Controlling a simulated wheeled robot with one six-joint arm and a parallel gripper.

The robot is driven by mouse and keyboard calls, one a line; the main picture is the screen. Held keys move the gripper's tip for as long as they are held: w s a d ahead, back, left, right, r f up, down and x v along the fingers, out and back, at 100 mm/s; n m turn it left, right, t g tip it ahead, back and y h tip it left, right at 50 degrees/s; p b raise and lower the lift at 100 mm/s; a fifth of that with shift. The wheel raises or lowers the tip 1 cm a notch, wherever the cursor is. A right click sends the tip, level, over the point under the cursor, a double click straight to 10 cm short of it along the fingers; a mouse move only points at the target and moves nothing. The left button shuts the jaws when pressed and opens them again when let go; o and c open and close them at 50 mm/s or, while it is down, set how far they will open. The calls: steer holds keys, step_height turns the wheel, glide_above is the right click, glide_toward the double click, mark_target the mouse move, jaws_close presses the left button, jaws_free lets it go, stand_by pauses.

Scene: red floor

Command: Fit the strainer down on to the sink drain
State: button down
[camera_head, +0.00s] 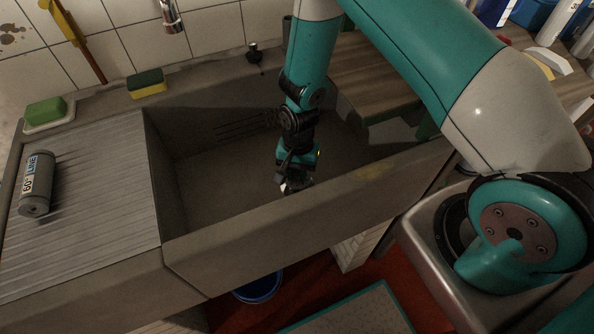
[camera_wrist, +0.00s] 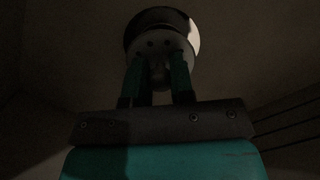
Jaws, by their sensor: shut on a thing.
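The strainer (camera_wrist: 152,47), a round metal piece with small holes, shows in the wrist view just past my fingertips. My gripper (camera_wrist: 158,70) has its two green fingers shut on the strainer's knob. A dark round shape with a bright right edge (camera_wrist: 194,36) lies right behind the strainer. I cannot tell whether it is the strainer's own rim or the drain. In the head view my gripper (camera_head: 296,179) points down inside the sink (camera_head: 215,190), close to its front wall, with a pale bit of the strainer below it. The drain is not clearly seen there.
A ribbed drainboard with a grey can (camera_head: 37,184) lies left of the sink. A green soap (camera_head: 46,111) and a sponge (camera_head: 147,84) sit on the back ledge. A wooden board (camera_head: 375,72) covers the sink's right part near my arm. The sink's left floor is clear.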

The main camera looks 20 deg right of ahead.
steer(key=shift+f+b, duration=1.05)
steer(key=shift+f, duration=0.55)
stand_by(0.5)
steer(key=c, duration=0.9)
jaws_free()
steer(key=shift+r, duration=0.1)
step_height(320, 180, up, 17)
steer(key=w+d, duration=0.1)
steer(key=shift+w, duration=0.35)
steer(key=shift+r, duration=0.1)
step_height(320, 180, up, 16)
steer(key=n+t+y+p, duration=0.1)
steer(key=n+y+p, duration=0.1)
steer(key=n, duration=0.5)
glide_above(297, 179)
steer(key=s+a, duration=0.3)
steer(key=s, duration=0.4)
steer(key=s+a+r+n+y+p, duration=0.1)
steer(key=s+r+n, duration=0.6)
steer(key=s, duration=0.4)
steer(key=shift+a+r, duration=0.2)
steer(key=shift+r, duration=0.15)
